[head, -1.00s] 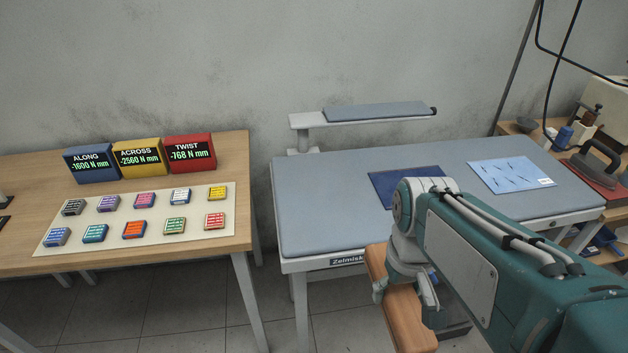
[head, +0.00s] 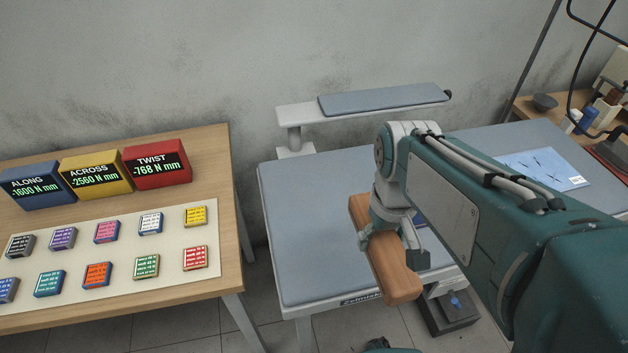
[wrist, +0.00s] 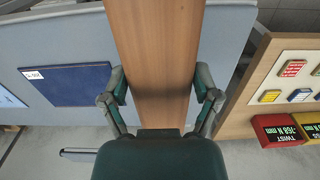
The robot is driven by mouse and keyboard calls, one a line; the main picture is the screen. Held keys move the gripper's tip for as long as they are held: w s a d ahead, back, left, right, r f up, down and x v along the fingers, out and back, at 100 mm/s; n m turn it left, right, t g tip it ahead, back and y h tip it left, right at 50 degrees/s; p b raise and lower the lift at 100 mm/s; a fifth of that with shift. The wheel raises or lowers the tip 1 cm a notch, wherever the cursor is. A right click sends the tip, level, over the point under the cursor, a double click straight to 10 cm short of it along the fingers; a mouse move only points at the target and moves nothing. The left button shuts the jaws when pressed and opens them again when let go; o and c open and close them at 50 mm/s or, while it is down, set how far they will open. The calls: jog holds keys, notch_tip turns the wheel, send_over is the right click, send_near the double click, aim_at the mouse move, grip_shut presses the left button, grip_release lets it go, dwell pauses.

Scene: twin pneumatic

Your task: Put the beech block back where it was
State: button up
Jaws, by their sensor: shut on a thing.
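The beech block (head: 400,281) is a long brown wooden bar with rounded edges. My gripper (head: 392,240) is shut across its middle, and the block shows over the front part of the padded ironing table (head: 310,225) in the head view. In the wrist view the block (wrist: 155,50) runs up the picture between my two fingers (wrist: 162,85), one on each long side. I cannot tell whether the block touches the table. A dark blue mat (wrist: 65,87) lies on the table and is mostly hidden by my arm in the head view.
A raised narrow padded board (head: 385,98) stands behind the table. The left wooden table (head: 222,190) holds three display boxes (head: 97,177) and several small coloured blocks on a pale sheet. A light blue sheet (head: 545,168) lies at the right. A dark pedal unit (head: 447,312) is on the floor.

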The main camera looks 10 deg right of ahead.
aim_at(349, 214)
jog(key=shift+w, duration=0.65)
jog(key=w+a+f, duration=0.1)
jog(key=w, duration=0.1)
jog(key=w+f, duration=0.1)
jog(key=w, duration=0.2)
jog(key=w+a+f, duration=0.1)
jog(key=w, duration=0.1)
jog(key=shift+w+a+f, duration=0.3)
jog(key=shift+f, duration=0.1)
jog(key=w+f, duration=0.2)
jog(key=w+a+f, duration=0.1)
jog(key=w+f, duration=0.2)
jog(key=shift+a+f, duration=0.2)
jog(key=shift+f, duration=0.1)
jog(key=shift+w+f, duration=0.2)
jog(key=shift+f, duration=1.6)
jog(key=o, duration=1)
jog(key=shift+f, duration=0.1)
jog(key=shift+o, duration=0.2)
